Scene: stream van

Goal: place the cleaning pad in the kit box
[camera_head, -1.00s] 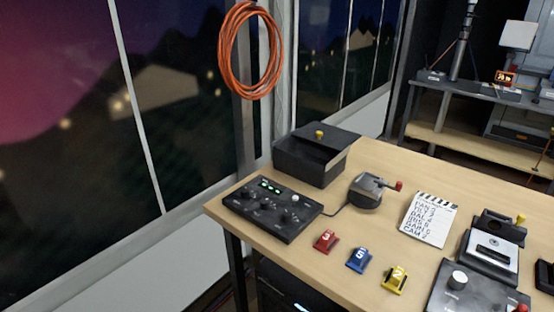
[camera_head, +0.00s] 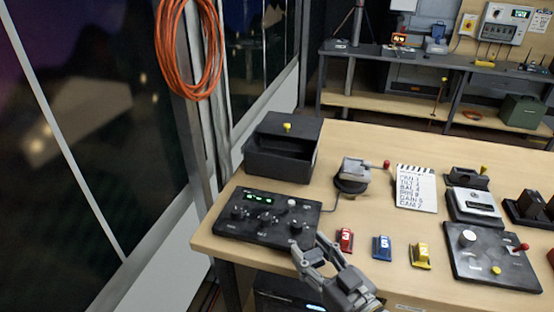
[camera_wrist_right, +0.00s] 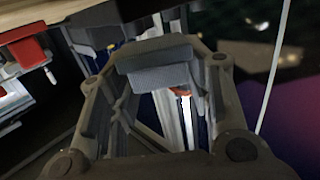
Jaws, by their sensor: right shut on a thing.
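My right gripper (camera_head: 313,250) is at the table's front edge, in front of the control panel and the red numbered block. In the right wrist view its fingers close on a grey, flat-faced block (camera_wrist_right: 158,76), which looks like the cleaning pad. The pad is hard to make out in the head view. A black open-topped box (camera_head: 278,167) with a yellow knob at its back stands at the table's back left, apparently the kit box. Its inside looks dark and empty. The gripper is in front of this box and apart from it. My left gripper is not in view.
A black control panel (camera_head: 266,216) lies between gripper and box. Red (camera_head: 345,240), blue (camera_head: 382,248) and yellow (camera_head: 421,257) numbered blocks line the front. A lever device (camera_head: 352,175) and a note card (camera_head: 416,187) are right of the box. An orange cable coil (camera_head: 190,50) hangs at left.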

